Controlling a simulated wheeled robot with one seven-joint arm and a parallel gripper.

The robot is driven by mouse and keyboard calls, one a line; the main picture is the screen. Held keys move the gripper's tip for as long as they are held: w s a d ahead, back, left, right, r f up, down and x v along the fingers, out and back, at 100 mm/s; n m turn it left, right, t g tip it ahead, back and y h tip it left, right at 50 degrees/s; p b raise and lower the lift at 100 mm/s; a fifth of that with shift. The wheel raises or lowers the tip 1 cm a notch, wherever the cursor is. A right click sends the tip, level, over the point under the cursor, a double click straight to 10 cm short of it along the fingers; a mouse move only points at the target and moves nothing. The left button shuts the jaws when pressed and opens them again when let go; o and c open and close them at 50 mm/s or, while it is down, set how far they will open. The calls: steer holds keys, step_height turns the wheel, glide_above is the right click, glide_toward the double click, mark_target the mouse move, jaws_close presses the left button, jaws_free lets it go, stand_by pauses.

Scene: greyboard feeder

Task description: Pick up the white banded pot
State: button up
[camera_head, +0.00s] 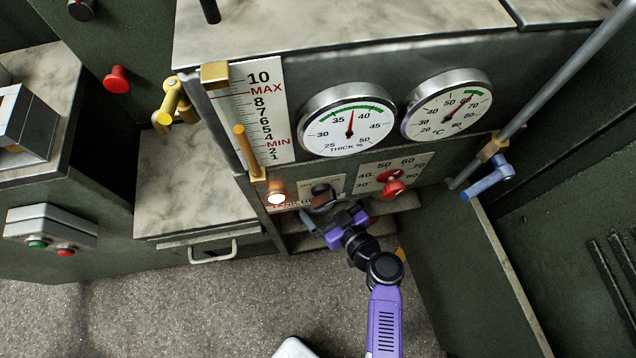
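I cannot make out a white banded pot for certain in the head view. My gripper (328,209) is purple and dark, at the end of my purple arm, low in front of the machine's panel. Its two fingers appear spread apart, with nothing clearly held between them. A dark brownish piece (322,199) shows just beyond the fingers on or by the panel; its shape is partly hidden.
The machine front carries two round gauges (349,121), a level scale (262,105), a red knob (392,187) and a lit lamp (276,198). A marbled counter (185,180) with a drawer stands left, apparently bare. A blue-handled lever (488,180) is at right. Speckled floor (180,310) is open below.

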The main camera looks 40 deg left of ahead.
steer(key=shift+x, duration=1)
steer(key=c, duration=1.6)
steer(key=shift+r, duration=0.1)
